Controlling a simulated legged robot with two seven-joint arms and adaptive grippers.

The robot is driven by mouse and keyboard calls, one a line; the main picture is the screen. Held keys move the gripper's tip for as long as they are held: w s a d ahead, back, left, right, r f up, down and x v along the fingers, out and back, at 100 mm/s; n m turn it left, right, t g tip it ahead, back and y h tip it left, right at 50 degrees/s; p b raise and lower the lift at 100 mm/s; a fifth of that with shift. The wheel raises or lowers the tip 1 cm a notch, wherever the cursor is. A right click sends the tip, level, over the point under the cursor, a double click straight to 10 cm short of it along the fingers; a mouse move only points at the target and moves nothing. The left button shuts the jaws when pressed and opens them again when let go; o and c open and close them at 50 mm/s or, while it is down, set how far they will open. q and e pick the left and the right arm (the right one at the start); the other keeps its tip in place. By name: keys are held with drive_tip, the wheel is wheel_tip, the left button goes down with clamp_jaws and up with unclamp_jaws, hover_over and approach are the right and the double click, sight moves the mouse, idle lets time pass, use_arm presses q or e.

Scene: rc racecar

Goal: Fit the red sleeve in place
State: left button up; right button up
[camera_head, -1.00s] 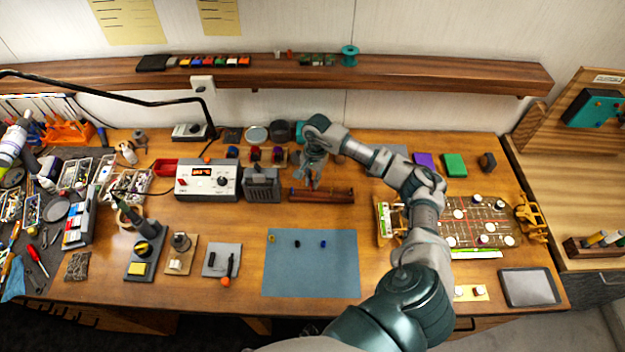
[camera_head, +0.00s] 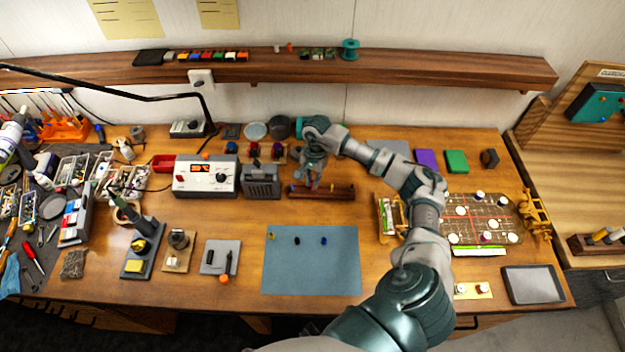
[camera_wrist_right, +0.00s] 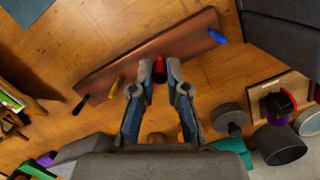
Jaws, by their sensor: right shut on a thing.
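The red sleeve (camera_wrist_right: 159,70) is between the two fingertips of my right gripper (camera_wrist_right: 159,66) in the right wrist view. The gripper is shut on it, over the long wooden rack (camera_wrist_right: 190,40). I cannot tell whether the sleeve still touches the rack. The rack also carries a blue piece (camera_wrist_right: 217,37), a yellow piece (camera_wrist_right: 115,86) and a black piece (camera_wrist_right: 79,105). In the head view my right gripper (camera_head: 307,182) is at the dark wooden rack (camera_head: 335,193) at the back middle of the bench, and the sleeve is too small to make out. My left gripper is out of view.
A blue-grey mat (camera_head: 310,280) lies in front of the rack, with small yellow, black and blue pieces near its far edge. A grey box (camera_head: 261,181) stands left of the rack. A board with white discs (camera_head: 480,218) lies to the right.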

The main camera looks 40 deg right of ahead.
drive_tip(key=shift+f+b, duration=1.1)
drive_tip(key=shift+f, duration=0.3)
drive_tip(key=o, duration=0.7)
drive_tip(key=shift+r, duration=0.3)
drive_tip(key=r, duration=0.3)
drive_tip(key=d+r, duration=0.1)
drive_tip(key=r, duration=0.7)
drive_tip(key=shift+w+d+r, duration=0.15)
drive_tip(key=shift+w+d, duration=0.1)
drive_tip(key=shift+w, duration=0.15)
